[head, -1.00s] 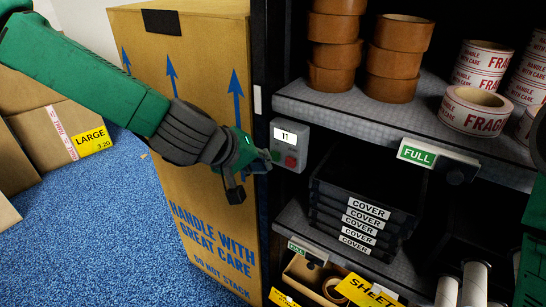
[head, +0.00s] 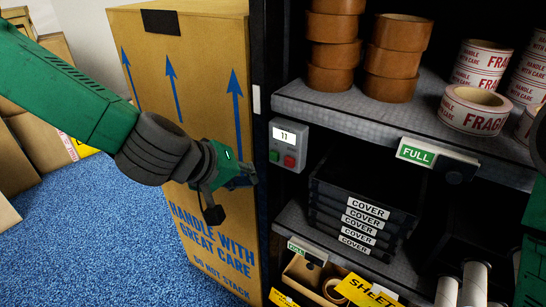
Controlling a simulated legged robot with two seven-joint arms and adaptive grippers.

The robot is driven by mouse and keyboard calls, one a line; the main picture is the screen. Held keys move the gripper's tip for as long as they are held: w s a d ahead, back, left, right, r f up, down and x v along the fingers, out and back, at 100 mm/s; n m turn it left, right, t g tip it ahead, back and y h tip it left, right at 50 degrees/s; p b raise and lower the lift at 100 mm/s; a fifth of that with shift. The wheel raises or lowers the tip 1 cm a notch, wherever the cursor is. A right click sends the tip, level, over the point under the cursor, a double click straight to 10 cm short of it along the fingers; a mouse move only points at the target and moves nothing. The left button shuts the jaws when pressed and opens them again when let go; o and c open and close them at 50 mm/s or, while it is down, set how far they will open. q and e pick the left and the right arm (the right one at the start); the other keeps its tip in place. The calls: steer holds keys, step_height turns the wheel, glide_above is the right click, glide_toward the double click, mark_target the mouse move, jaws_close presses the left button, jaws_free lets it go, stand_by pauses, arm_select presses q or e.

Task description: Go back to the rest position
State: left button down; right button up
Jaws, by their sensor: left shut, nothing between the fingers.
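My left gripper (head: 229,197) is shut and empty in the head view. It hangs in front of the tall brown carton (head: 215,100) with blue arrows, to the left of the small grey button box (head: 289,144) on the shelf post. It is apart from the box. The box has a display reading 11, a green button and a red button. My right arm shows only as green parts at the right edge; its gripper is not in view.
The dark shelf unit (head: 350,115) fills the right, with brown tape rolls (head: 393,62), FRAGILE tape rolls (head: 474,110) and stacked black covers (head: 361,215). Several cartons (head: 40,145) stand at the far left. Blue carpet (head: 105,235) is clear at the lower left.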

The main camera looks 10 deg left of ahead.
arm_select(q)
steer(key=s+a+f+m+g+y, duration=0.1)
steer(key=s+a+f+g, duration=0.1)
steer(key=s+f, duration=0.45)
steer(key=s+a+f+m+g+y, duration=0.1)
steer(key=s+a+f, duration=0.15)
steer(key=f, duration=0.75)
steer(key=s+a+f+m+g+y, duration=0.1)
steer(key=s+a+f, duration=0.3)
steer(key=s, duration=0.4)
steer(key=s+a+f+m+g+y, duration=0.1)
steer(key=s+a+f+m+g, duration=0.2)
steer(key=s+f, duration=0.4)
steer(key=shift+s+a+f+m+y, duration=0.15)
steer(key=shift+s+a+m+y, duration=0.2)
steer(key=shift+s+a, duration=0.6)
steer(key=shift+d, duration=0.25)
